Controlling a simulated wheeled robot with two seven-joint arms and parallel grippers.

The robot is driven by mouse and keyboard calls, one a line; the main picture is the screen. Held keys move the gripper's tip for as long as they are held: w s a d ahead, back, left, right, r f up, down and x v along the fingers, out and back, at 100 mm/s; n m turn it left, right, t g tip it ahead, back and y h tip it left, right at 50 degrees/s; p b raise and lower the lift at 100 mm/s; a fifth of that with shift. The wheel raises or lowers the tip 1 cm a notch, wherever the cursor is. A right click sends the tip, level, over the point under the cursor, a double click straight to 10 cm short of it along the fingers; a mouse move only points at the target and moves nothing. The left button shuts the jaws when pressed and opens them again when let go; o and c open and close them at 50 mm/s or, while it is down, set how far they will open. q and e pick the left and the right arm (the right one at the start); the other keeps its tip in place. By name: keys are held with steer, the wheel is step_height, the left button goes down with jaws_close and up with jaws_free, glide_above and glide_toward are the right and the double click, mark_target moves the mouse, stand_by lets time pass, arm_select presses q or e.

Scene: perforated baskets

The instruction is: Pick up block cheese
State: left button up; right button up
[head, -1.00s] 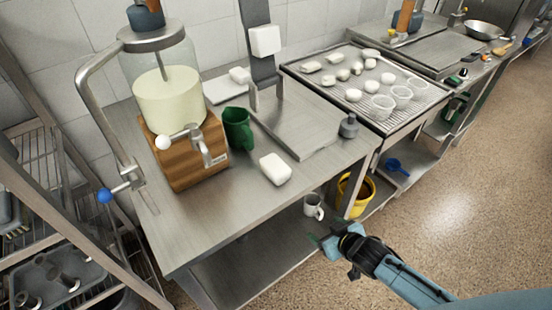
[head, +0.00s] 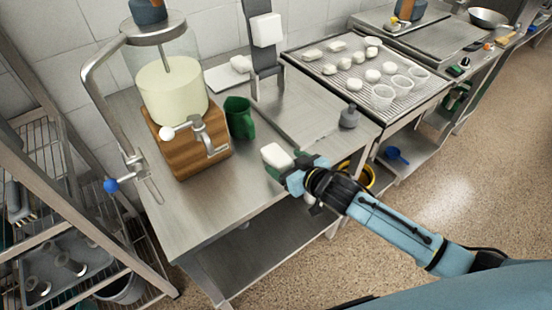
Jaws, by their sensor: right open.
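The block cheese (head: 275,155) is a white, rounded block near the front edge of the steel table (head: 212,215). My right gripper (head: 287,166) comes in from the lower right and is open. Its fingertips are right at the cheese's near side and overlap its lower right part in the head view. I cannot tell whether they touch it or are around it. The cheese's near right side is hidden by the gripper. My left gripper is not in view.
A green pitcher (head: 238,117) stands behind the cheese. A drink dispenser on a wooden base (head: 187,151) stands to the left. A grey weight-like object (head: 349,117) stands to the right. The table's front left is clear.

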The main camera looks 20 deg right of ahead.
mark_target(276, 158)
steer(key=shift+b+x, duration=0.35)
steer(key=shift+x, duration=2.35)
steer(key=shift+f, duration=0.1)
steer(key=shift+c, duration=0.5)
